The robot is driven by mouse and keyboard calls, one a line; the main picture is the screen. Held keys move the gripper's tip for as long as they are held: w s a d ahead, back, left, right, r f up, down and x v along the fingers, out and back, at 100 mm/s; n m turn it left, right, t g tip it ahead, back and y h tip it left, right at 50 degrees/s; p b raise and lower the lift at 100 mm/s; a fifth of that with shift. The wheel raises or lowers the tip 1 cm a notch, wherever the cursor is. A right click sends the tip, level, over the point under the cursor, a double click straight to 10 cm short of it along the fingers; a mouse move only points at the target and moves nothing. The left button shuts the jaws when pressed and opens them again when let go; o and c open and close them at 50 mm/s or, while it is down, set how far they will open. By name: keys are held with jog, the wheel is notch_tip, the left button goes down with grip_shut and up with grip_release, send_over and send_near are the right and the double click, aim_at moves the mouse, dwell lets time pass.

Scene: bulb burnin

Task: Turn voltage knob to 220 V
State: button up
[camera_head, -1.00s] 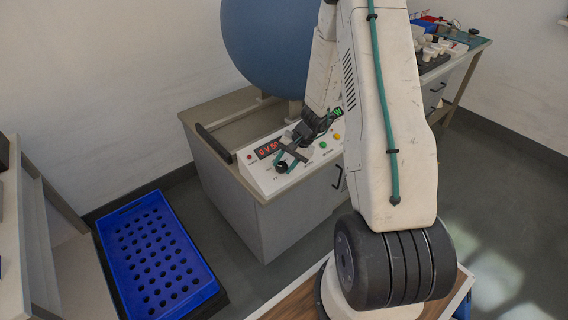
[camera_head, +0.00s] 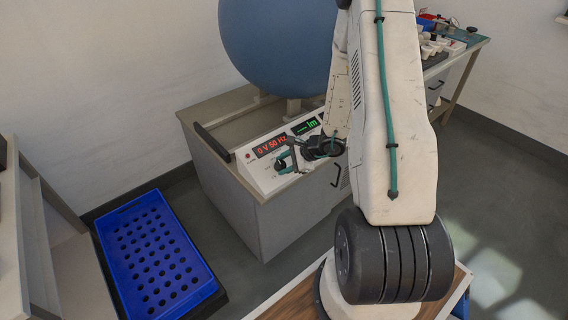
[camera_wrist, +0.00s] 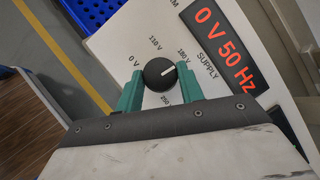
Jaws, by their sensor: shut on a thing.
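The voltage knob (camera_wrist: 158,73) is a round black dial on the white control panel (camera_wrist: 113,46). Its white pointer line aims right and slightly up, just below the "180 V" label. Labels "0 V", "110 V", "180 V" and one starting "250" show around it; my right finger covers part of the scale, and no 220 label is visible. My gripper (camera_wrist: 160,88) has its two green fingers shut on the knob from both sides. In the head view my gripper (camera_head: 291,158) is at the panel's left part and mostly hides the knob.
A red display (camera_wrist: 224,45) reads "0 V 50 Hz". A green display (camera_head: 312,123) sits to its right. A large blue sphere (camera_head: 278,45) rests behind the panel. A blue tray with holes (camera_head: 153,199) lies on the floor at left.

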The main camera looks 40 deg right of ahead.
jog(key=m+t+h, duration=0.1)
jog(key=m, duration=0.2)
jog(key=m+t, duration=0.1)
jog(key=m, duration=0.2)
jog(key=shift+s+a+h, duration=0.1)
jog(key=shift+a+h, duration=0.1)
jog(key=shift+h, duration=0.2)
jog(key=m+h, duration=0.1)
jog(key=m, duration=0.1)
jog(key=m+t+h, duration=0.1)
jog(key=m, duration=0.2)
jog(key=shift+a, duration=0.1)
jog(key=shift+m, duration=0.5)
jog(key=o, duration=1)
jog(key=shift+h, duration=0.3)
